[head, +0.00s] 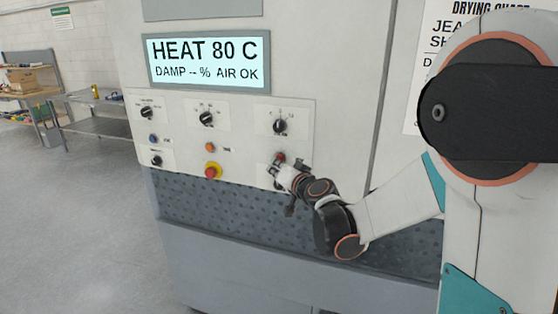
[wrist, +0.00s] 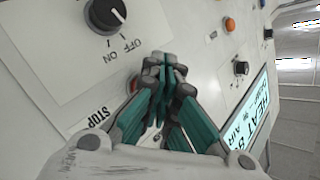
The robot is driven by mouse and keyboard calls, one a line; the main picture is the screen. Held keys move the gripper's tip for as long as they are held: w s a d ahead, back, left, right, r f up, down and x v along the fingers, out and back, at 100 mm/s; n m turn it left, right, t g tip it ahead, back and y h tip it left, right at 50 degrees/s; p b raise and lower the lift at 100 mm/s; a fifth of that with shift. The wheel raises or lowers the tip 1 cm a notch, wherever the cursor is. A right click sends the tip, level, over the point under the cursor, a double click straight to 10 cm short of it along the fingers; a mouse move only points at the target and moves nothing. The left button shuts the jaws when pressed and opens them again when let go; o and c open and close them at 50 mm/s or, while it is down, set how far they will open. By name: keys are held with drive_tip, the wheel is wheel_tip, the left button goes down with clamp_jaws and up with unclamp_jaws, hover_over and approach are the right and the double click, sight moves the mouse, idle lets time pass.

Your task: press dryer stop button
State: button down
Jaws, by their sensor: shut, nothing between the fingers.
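The dryer's control panel (head: 240,130) is upright and faces me. The red stop button (head: 280,157) sits at its lower right, below a black knob. In the wrist view, the red button (wrist: 132,84) shows beside my fingers, partly hidden by them, near a STOP label (wrist: 86,122). My gripper (head: 276,167) is shut and empty, its tips close to the button. In the wrist view, the closed fingertips (wrist: 162,60) point at the panel just beside the visible red edge. I cannot tell whether they touch the button or the panel.
An orange button (head: 210,147) and several black knobs share the panel. A display (head: 206,62) reads HEAT 80 C. A metal table (head: 100,126) stands far left, with open floor before it.

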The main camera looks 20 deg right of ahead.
drive_tip(key=shift+w+d, duration=0.3)
drive_tip(key=shift+w, duration=0.05)
idle(0.5)
drive_tip(key=shift+s+a, duration=0.1)
idle(0.3)
drive_tip(key=shift+s+a, duration=0.45)
drive_tip(key=shift+s, duration=0.2)
drive_tip(key=s+a, duration=0.1)
drive_tip(key=s, duration=0.1)
drive_tip(key=s+a, duration=0.2)
idle(0.4)
idle(0.5)
